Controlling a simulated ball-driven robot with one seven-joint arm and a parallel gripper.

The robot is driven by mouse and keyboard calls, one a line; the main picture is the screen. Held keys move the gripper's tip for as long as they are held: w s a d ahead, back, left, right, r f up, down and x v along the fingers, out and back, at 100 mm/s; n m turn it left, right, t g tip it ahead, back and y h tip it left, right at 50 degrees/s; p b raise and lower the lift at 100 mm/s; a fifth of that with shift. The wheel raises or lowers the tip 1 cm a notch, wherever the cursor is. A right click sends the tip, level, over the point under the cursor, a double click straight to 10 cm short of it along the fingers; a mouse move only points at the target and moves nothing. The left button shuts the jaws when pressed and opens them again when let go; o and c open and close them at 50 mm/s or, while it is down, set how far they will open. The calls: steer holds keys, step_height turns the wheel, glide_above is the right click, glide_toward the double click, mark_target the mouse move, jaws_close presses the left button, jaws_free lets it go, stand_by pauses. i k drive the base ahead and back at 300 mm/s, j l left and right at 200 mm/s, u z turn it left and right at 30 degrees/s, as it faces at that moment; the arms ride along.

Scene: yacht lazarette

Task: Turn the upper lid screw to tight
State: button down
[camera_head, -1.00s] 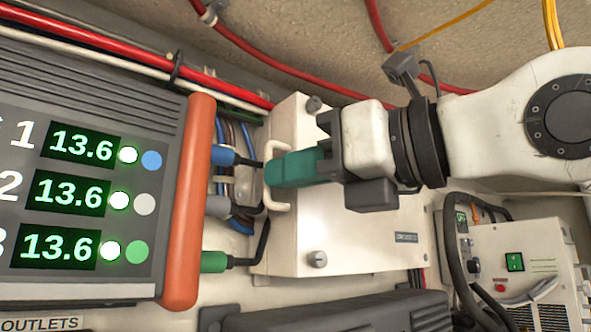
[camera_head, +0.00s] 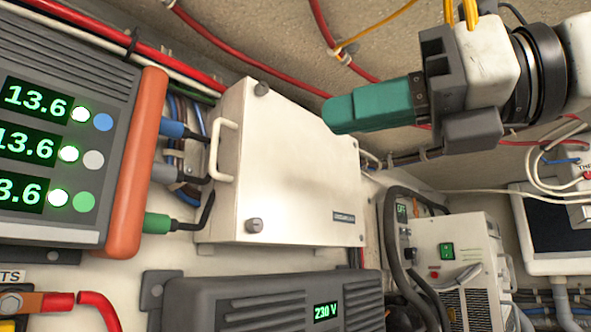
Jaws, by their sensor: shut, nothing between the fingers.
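The upper lid screw (camera_head: 261,89) is a small grey knob at the top left corner of the white box's lid (camera_head: 290,190). A like lower screw (camera_head: 254,225) sits at the lid's bottom left corner. The angle at which the upper screw stands is too small to read. My gripper (camera_head: 330,113), with green fingers, is shut and empty. It points left, to the right of the upper screw and a little lower in the picture, apart from it. The fingers appear in front of the box's upper right edge.
A white handle (camera_head: 221,150) stands out from the box's left side. Left of it is a charger panel with an orange edge (camera_head: 143,165) and plugged cables. A dark 230 V unit (camera_head: 270,305) lies below. Red cables (camera_head: 250,62) run along the wall above.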

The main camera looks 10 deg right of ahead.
mark_target(261, 87)
steer(key=k+l, duration=0.2)
steer(key=l, duration=0.2)
steer(key=k+l, duration=0.45)
steer(key=l, duration=0.3)
